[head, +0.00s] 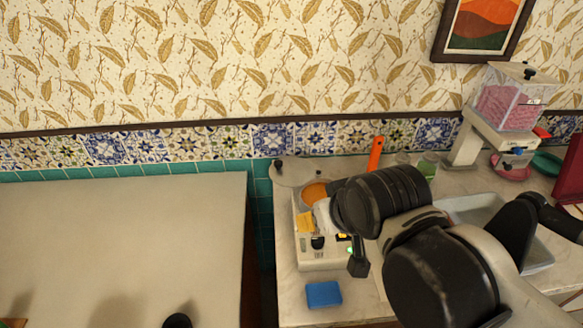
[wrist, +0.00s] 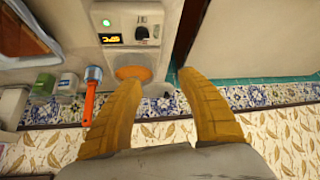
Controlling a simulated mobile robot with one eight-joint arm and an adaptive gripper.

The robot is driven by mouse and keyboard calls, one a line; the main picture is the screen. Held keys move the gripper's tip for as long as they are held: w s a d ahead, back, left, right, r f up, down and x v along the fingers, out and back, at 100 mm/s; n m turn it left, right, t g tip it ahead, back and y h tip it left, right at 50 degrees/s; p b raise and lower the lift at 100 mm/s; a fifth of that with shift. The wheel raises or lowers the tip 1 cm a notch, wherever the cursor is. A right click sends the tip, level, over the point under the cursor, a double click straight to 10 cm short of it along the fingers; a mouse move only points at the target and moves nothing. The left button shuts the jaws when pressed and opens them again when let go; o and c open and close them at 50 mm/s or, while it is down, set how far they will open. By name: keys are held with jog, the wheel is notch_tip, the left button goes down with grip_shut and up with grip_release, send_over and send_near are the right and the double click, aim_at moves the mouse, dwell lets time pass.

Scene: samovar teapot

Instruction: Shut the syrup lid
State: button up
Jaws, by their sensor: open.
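The syrup warmer (head: 320,259) is a pale box with a lit display, on the counter. Its round orange well (head: 313,193) is uncovered. A pale, round, lid-like plate (head: 292,174) with a dark knob is at the back left of the well; it looks raised, and I take it for the syrup lid. My gripper (head: 308,220) is over the warmer, partly hidden by my wrist. In the wrist view my gripper (wrist: 156,77) has its yellow fingers apart with nothing between them. The orange well (wrist: 131,72) shows beside the left finger. The lid is not clear there.
A blue block (head: 324,294) lies in front of the warmer. An orange-handled tool (head: 375,154) and a green jar (head: 428,167) are behind my arm. A grey basin (head: 480,208) and a pink-filled dispenser (head: 508,106) are right. The left counter (head: 120,235) is mostly clear, beyond a gap.

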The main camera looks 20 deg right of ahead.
jog(key=shift+r, duration=0.1)
jog(key=c, duration=0.5)
jog(key=shift+w+r, duration=0.3)
grip_shut()
jog(key=w+r+p, duration=0.2)
jog(key=w+r, duration=0.3)
jog(key=w, duration=0.1)
jog(key=m+g+h+p, duration=0.1)
jog(key=m+g+p, duration=0.25)
jog(key=p, duration=0.35)
send_over(281, 159)
jog(key=s, duration=0.1)
notch_tip(281, 159, down, 6)
jog(key=f+b, duration=0.1)
jog(key=f, duration=0.4)
jog(key=f+b, duration=0.1)
jog(key=f, duration=0.3)
jog(key=shift+a+f+b, duration=0.2)
jog(key=shift+f+b, duration=0.15)
jog(key=shift+f, duration=0.05)
jog(key=shift+s+f, duration=0.1)
jog(key=shift+s, duration=0.1)
